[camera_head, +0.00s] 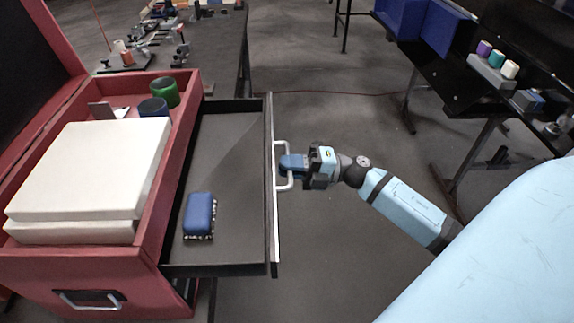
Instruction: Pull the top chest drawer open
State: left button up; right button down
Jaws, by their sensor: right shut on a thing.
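The red chest (92,262) stands at the left with its lid raised. Its top drawer (225,268) sticks out to the right, open, with a black inside and a pale front edge. A blue block with a dark bristly underside (200,214) lies in the drawer. The drawer's light handle (283,185) is on the front face. My right gripper (290,164) reaches in from the right and is shut on the handle. My left gripper is not in view.
White boxes (90,172), a green cup (165,92) and a blue cup (153,107) sit in the chest's top. A workbench (215,50) with small parts stands behind. A dark table (470,92) with coloured spools and blue bins is at the right. Floor between is clear.

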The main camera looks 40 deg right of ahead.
jog(key=c, duration=1.2)
grip_release()
jog(key=b+v, duration=0.3)
jog(key=v, duration=1)
jog(key=shift+s+d+b, duration=0.25)
jog(key=shift+d+b, duration=0.05)
jog(key=shift+d, duration=0.05)
